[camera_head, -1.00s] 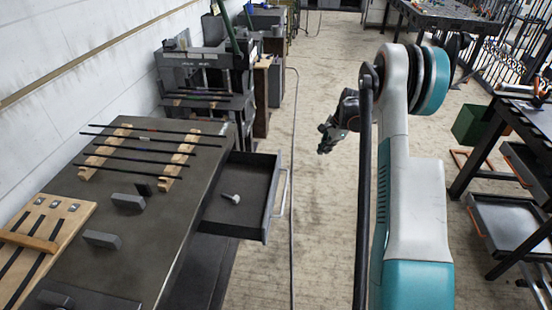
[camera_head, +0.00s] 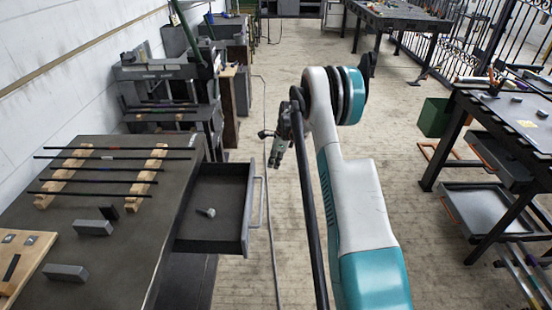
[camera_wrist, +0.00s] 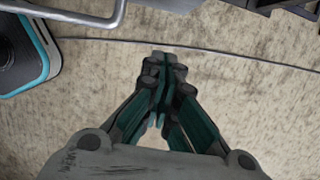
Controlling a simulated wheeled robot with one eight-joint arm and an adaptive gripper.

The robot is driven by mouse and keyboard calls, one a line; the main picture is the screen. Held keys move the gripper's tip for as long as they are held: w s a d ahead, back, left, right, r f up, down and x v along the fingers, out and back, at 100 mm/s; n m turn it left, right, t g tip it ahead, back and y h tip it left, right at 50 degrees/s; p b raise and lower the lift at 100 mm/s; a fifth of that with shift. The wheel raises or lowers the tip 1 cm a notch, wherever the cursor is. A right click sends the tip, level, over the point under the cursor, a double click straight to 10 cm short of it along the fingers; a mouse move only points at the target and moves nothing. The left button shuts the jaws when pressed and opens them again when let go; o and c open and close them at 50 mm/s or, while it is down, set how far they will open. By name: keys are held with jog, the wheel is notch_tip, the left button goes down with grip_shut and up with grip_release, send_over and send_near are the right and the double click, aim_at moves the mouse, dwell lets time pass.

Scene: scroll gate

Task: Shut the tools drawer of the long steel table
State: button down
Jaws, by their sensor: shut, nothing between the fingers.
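The long steel table (camera_head: 130,222) stands at the left in the head view. Its tools drawer (camera_head: 218,224) is pulled out to the right, with a pale bar handle (camera_head: 259,203) on its front. One small pale object (camera_head: 206,212) lies inside the drawer. My gripper (camera_head: 275,163) hangs over the floor, right of the drawer handle and apart from it. In the wrist view my gripper (camera_wrist: 165,62) is shut and empty above the floor. A bar that looks like the drawer handle (camera_wrist: 75,17) crosses the top left of the wrist view.
Rods lie on wooden rests (camera_head: 98,178) on the table, with grey blocks (camera_head: 92,228) nearby. A dark workbench (camera_head: 510,125) with trays stands at the right. A thin cable (camera_head: 270,235) runs along the floor. The floor (camera_head: 280,100) between is mostly clear.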

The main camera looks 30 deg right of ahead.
jog(key=w+a+f, duration=0.1)
jog(key=a+f+b, duration=0.1)
jog(key=w+a+f+b, duration=0.1)
jog(key=a, duration=0.1)
jog(key=shift+w, duration=0.3)
jog(key=shift+r, duration=0.1)
send_over(213, 178)
jog(key=shift+w+d, duration=0.1)
dwell(0.5)
dwell(0.3)
